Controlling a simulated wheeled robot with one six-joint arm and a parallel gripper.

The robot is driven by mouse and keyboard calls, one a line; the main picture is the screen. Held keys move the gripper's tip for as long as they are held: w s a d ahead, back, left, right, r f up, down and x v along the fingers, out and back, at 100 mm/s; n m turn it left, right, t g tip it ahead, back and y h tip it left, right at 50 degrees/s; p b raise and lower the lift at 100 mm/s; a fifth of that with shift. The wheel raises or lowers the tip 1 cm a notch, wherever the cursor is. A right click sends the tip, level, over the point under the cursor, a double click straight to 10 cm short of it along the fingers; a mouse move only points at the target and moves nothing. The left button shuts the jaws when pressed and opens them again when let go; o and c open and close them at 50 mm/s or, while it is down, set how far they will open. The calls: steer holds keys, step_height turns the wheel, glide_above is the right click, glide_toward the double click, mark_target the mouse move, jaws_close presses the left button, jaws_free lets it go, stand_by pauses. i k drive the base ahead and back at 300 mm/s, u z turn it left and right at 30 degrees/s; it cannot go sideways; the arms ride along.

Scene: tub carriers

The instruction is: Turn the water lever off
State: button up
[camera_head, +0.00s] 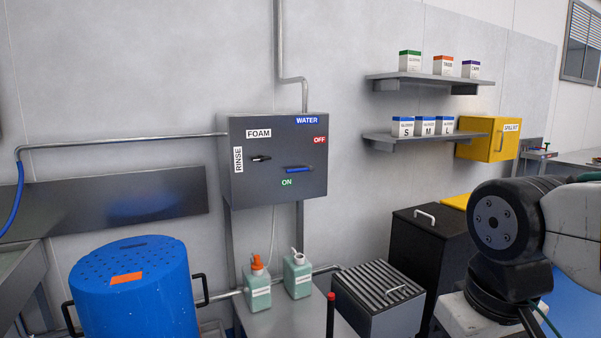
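The water lever is a blue bar (298,169) on the front of the grey control box (240,190) on the wall. It lies nearly level, just above the green ON label (287,182) and below the red OFF label (320,140). The blue WATER label (307,120) is at the top of the box. I cannot tell which end is the lever's pivot. My arm shows at the right edge, apart from the box. My gripper is out of view.
A black lever (261,158) sits left of the blue one, by the FOAM and RINSE labels. Below stand a blue tub (135,295), two green bottles (257,291) (297,277), a slatted grey box (378,315) and a black bin (425,245). Shelves (430,77) hold small boxes.

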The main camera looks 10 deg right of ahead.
mark_target(307, 168)
steer(key=u, duration=0.45)
steer(key=i, duration=1.3)
steer(key=z, duration=0.55)
